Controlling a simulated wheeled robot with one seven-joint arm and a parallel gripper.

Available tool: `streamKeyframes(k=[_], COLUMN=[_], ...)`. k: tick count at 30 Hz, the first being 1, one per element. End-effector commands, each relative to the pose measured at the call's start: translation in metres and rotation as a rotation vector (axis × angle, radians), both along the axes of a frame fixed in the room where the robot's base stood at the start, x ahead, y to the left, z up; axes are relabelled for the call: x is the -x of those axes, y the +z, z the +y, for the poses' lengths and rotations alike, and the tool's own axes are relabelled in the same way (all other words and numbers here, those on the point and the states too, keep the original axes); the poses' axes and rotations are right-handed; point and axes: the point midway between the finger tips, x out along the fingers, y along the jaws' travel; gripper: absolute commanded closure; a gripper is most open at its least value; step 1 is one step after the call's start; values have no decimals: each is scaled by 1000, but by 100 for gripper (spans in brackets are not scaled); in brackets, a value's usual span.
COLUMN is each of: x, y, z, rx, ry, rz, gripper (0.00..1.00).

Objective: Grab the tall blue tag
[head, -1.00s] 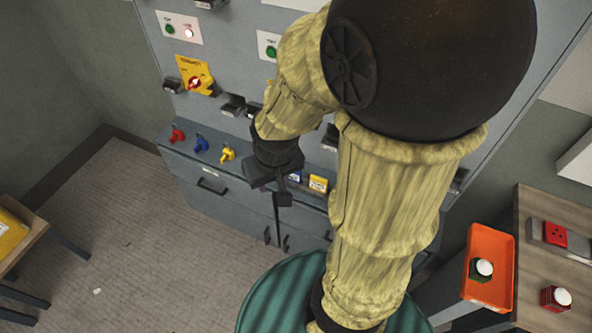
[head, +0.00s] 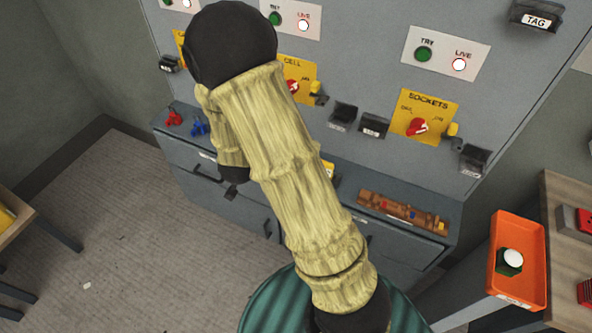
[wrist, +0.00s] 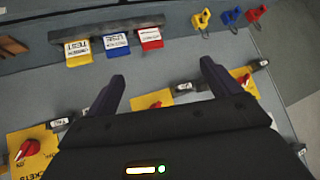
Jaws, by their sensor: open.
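The blue tag (wrist: 117,45) hangs in the middle of a dark rack (wrist: 106,29) on the grey ledge, between a yellow tag (wrist: 78,52) and a red and white tag (wrist: 150,39). My gripper (wrist: 160,85) is open and empty; its two dark fingers point toward the ledge, with the tags beyond them and to the left in the wrist view. The blue tag stands apart from the fingers. In the head view my arm hides the blue tag and most of the gripper; only a yellow tag edge (head: 329,168) shows.
Red, blue and yellow padlocks (wrist: 231,18) sit on the ledge to the right in the wrist view. Yellow switch plates (head: 424,117) and small black holders (head: 343,116) stick out of the panel. A brown rack (head: 402,211) lies on the ledge. An orange tray (head: 497,282) stands at right.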

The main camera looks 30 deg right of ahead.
Motion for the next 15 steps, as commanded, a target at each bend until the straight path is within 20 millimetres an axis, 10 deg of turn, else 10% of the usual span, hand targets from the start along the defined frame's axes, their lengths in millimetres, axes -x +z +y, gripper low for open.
streamKeyframes(k=[1, 6, 15], x=[-5, -10, 9], y=[-36, -95, -137], z=[-5, -29, -52], rx=[41, 222, 532], ry=[-52, -220, -373], rz=[-32, -178, -374], gripper=[11, 11, 11])
